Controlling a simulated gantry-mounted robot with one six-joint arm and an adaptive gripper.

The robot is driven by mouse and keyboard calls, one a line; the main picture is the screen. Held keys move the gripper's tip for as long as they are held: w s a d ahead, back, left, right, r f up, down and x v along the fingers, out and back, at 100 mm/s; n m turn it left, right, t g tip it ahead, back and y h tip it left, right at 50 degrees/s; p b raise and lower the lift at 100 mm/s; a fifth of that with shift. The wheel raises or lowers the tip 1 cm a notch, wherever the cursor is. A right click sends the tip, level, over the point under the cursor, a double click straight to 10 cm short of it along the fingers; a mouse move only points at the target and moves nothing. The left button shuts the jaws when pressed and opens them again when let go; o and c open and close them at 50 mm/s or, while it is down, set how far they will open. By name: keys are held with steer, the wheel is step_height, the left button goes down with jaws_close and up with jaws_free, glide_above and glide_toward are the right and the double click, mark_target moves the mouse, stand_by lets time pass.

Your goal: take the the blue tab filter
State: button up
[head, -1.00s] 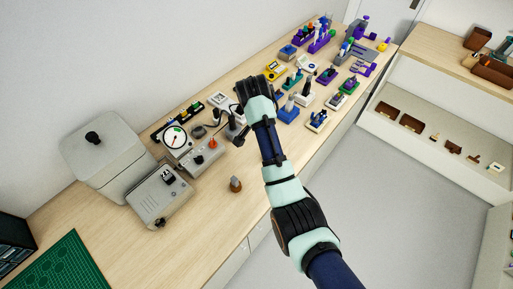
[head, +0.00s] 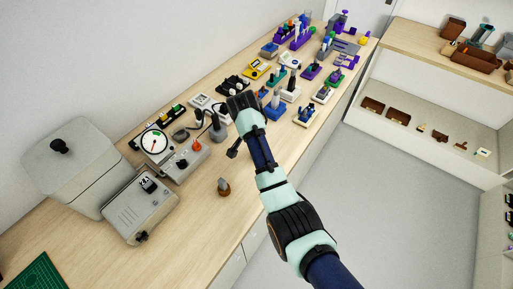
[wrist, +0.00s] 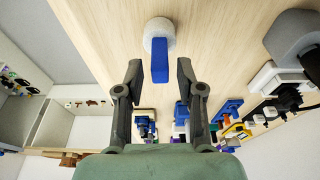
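In the wrist view a blue tab (wrist: 159,61) stands out from a round pale grey piece (wrist: 159,29) on the bare wooden bench. It lies just beyond my gripper (wrist: 158,66), nearly in line with the gap between the fingers. My gripper is open, with nothing between its fingers. In the head view my gripper (head: 234,152) is over the bench, pointing toward its near side. A small brown and grey piece (head: 223,187) stands on bare wood there; I cannot tell whether it is the blue-tabbed piece. No blue shows on it.
A grey device with a round dial (head: 154,142) and a switch box (head: 186,160) stand left of the gripper in the head view. Several coloured fixtures crowd the bench's far part. A large grey case (head: 72,165) stands at left. Bare wood surrounds the small piece.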

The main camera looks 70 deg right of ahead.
jaws_close()
stand_by(0.3)
step_height(320, 180, up, 10)
steer(key=p, duration=0.6)
steer(key=shift+p, duration=0.4)
